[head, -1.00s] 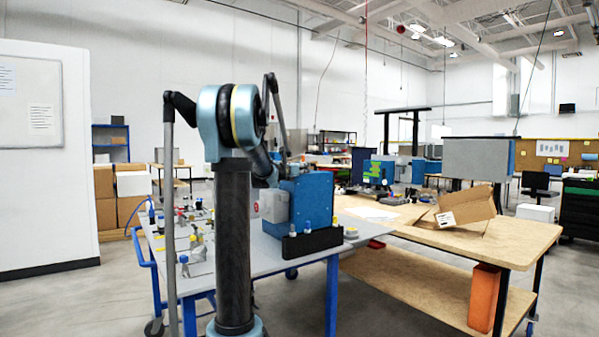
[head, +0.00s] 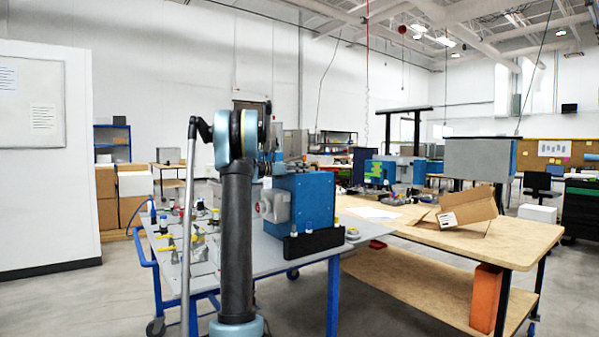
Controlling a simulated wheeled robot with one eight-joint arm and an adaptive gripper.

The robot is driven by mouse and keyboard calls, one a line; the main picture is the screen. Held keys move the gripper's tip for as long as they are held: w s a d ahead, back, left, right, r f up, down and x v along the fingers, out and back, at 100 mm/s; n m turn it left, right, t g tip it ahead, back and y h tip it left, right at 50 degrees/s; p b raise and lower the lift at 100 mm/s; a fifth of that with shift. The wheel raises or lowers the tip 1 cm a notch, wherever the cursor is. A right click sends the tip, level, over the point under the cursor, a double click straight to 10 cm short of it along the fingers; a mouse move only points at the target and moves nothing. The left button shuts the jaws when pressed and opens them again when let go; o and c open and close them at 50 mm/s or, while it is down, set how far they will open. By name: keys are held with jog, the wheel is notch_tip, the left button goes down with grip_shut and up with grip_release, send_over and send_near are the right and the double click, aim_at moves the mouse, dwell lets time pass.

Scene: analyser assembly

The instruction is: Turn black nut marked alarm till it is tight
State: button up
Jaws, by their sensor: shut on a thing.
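The blue analyser box (head: 312,200) stands on the grey-topped cart (head: 275,262), with a light grey fitting (head: 272,205) on its left side. The black nut marked alarm cannot be made out. My arm stands upright in front of the box's left side and bends over near its top left edge. My gripper is hidden behind my own arm, so its fingers and its hold do not show.
A black rack (head: 314,243) with small bottles stands at the box's front. Small fittings with yellow and blue parts (head: 190,240) lie on the cart's left. A wooden workbench (head: 440,236) with an open cardboard box (head: 467,208) stands to the right.

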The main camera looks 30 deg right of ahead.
jog(key=shift+o, duration=0.2)
jog(key=shift+s+d+m+g, duration=0.2)
jog(key=shift+m+g, duration=0.3)
jog(key=shift+g, duration=0.2)
jog(key=o, duration=0.4)
jog(key=shift+a+r+m+g+y, duration=0.2)
jog(key=shift+m+g+y, duration=0.45)
jog(key=shift+g, duration=0.45)
jog(key=shift+c, duration=0.2)
jog(key=shift+o, duration=0.2)
jog(key=shift+w+a+m+g, duration=0.15)
jog(key=shift+a+m+g, duration=0.05)
jog(key=shift+m+g, duration=0.2)
jog(key=shift+w+d+f+m+g+y, duration=0.1)
jog(key=shift+d+f+m+g+y, duration=0.15)
jog(key=shift+d+g+y, duration=0.15)
jog(key=c, duration=0.4)
jog(key=shift+a+r+g, duration=0.1)
jog(key=shift+g, duration=0.2)
jog(key=shift+o, duration=0.4)
jog(key=shift+m, duration=0.3)
jog(key=o, duration=0.8)
jog(key=shift+o, duration=0.2)
